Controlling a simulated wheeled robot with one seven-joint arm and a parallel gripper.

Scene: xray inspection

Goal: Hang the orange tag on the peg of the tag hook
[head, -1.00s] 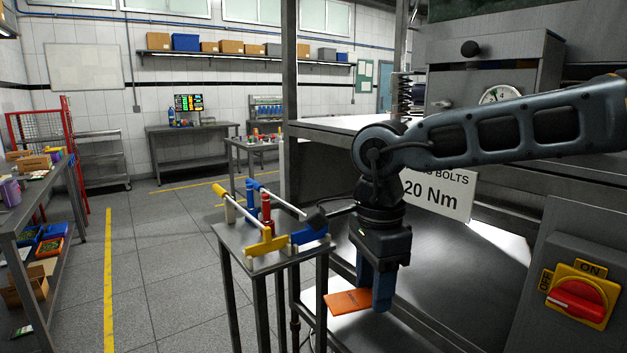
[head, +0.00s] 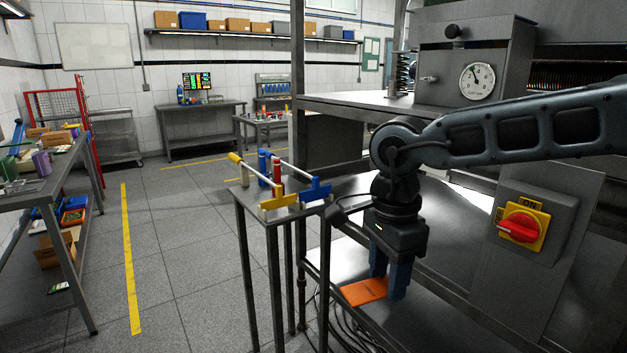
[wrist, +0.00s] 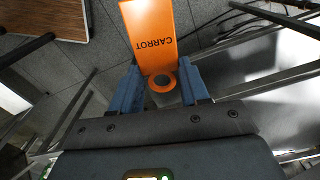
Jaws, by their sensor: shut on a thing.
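The orange tag (head: 364,291) is held out flat in my gripper (head: 388,290), which is shut on one end of it. In the wrist view the tag (wrist: 150,38) reads "CARROT" and has a ringed hole (wrist: 162,82) at the end between the blue fingers (wrist: 161,90). My gripper points down in front of the grey bench, to the right of the small stand. I cannot make out the tag hook or its peg in either view.
A small metal stand (head: 268,216) with yellow and blue holders and white rods is left of my gripper. A grey box with a red rotary switch (head: 519,227) is to the right. Cables hang below the bench.

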